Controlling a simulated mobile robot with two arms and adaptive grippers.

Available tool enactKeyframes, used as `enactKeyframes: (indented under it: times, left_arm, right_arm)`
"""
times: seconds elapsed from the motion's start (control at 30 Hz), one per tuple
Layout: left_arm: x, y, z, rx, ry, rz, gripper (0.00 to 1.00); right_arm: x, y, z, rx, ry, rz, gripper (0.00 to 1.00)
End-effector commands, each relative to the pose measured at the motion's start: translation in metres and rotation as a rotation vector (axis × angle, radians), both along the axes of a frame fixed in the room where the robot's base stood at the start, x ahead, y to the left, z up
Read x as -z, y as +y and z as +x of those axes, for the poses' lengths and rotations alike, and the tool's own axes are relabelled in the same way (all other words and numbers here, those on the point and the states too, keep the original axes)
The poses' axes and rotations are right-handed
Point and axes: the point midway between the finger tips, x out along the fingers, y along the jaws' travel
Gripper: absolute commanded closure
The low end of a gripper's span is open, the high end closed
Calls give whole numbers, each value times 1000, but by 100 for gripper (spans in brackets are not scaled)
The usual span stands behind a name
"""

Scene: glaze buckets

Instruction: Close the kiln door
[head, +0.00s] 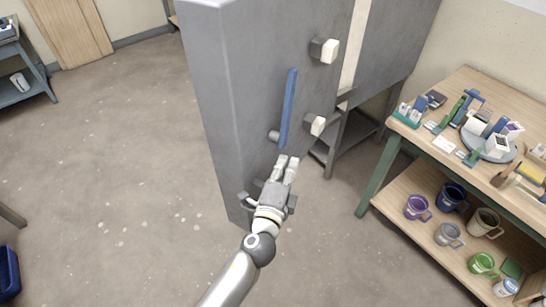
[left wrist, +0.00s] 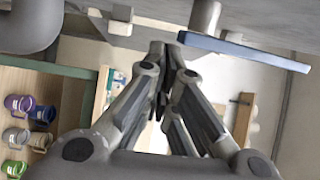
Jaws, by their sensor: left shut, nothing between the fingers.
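The kiln door (head: 225,90) is a large upright grey slab in the middle of the head view. Its face carries a blue bar handle (head: 287,108) on grey posts. My left gripper (head: 287,162) is shut and empty, close to the door face just below the handle's lower end; I cannot tell whether it touches the door. In the left wrist view its fingers meet at the top middle, with the blue handle (left wrist: 245,51) to their right. The grey kiln body (head: 395,45) stands behind to the right. My right gripper is not in view.
Two pale-ended knobs (head: 329,50) (head: 317,124) stick out near the handle. A wooden workbench (head: 480,85) at right holds blocks and tools, with several mugs (head: 450,235) on its lower shelf. The floor (head: 120,170) left of the door is clear.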

Motion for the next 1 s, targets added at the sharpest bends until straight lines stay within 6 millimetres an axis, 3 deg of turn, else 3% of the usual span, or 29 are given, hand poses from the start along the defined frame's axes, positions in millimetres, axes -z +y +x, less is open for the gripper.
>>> enactKeyframes:
  times: [0.1, 0.23, 0.77, 1.0]
  left_arm:
    - [-2, 20, 10, -3, 0, 5, 100]
    - [-1, 29, 16, -1, 0, 2, 100]
    - [1, 36, 19, 1, 0, 2, 100]
    - [1, 54, 29, 27, -2, 7, 100]
  right_arm:
    - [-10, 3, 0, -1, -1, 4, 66]
    - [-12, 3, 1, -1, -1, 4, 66]
    - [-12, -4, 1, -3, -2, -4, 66]
    - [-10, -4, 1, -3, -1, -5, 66]
